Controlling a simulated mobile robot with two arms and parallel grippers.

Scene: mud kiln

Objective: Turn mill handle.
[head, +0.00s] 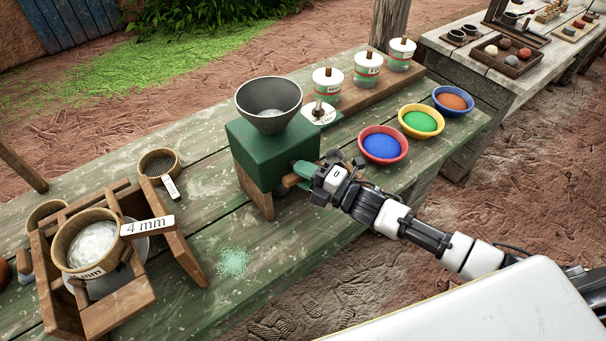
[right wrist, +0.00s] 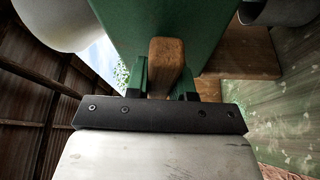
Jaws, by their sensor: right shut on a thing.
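The mill (head: 258,152) is a green box with a dark grey funnel (head: 269,101) on top, standing on the worn green table. Its crank (head: 304,169) shows at the box's right side, partly hidden by my gripper. My right gripper (head: 322,180) reaches in from the right and is shut on the mill handle. In the right wrist view, the wooden handle (right wrist: 166,58) stands between the two fingers, close against the green mill body (right wrist: 115,25). My left gripper is out of view.
Blue (head: 382,146), green (head: 421,122) and orange (head: 453,101) powder bowls stand right of the mill. Several lidded jars stand behind it. A wooden sieve stand (head: 122,303) is at the left. Pale green powder (head: 233,262) lies on the table in front.

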